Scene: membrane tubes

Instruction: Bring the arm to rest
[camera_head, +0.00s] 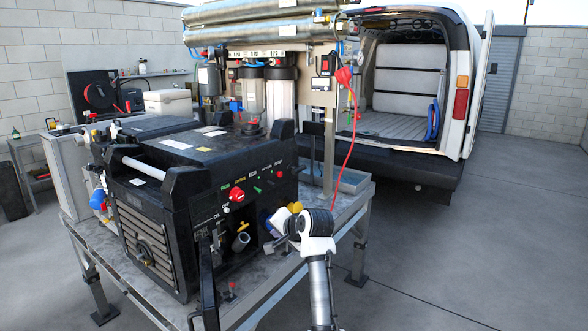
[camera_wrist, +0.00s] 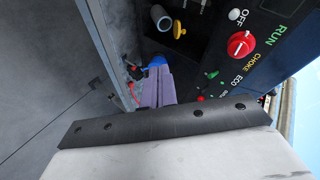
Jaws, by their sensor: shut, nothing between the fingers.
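My gripper (camera_wrist: 158,72) shows in the wrist view as two purple-grey fingers side by side, closed together and empty. It points toward the front of the black generator-like machine (camera_head: 205,146). In the head view my arm rises from the bottom right of centre, and its wrist is close to the machine's right front corner. The fingertips are hard to make out there. In the wrist view the control panel with a red knob (camera_wrist: 241,44) is to the right of the fingers. I cannot tell the exact gap between the fingers and the machine.
The machine stands on a metal table (camera_head: 160,300). Horizontal membrane tubes (camera_head: 265,33) and upright filter housings (camera_head: 281,92) are behind it. A red hose (camera_head: 354,120) hangs at the right. An open white van (camera_head: 458,80) stands behind. The floor (camera_head: 470,250) at right is clear.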

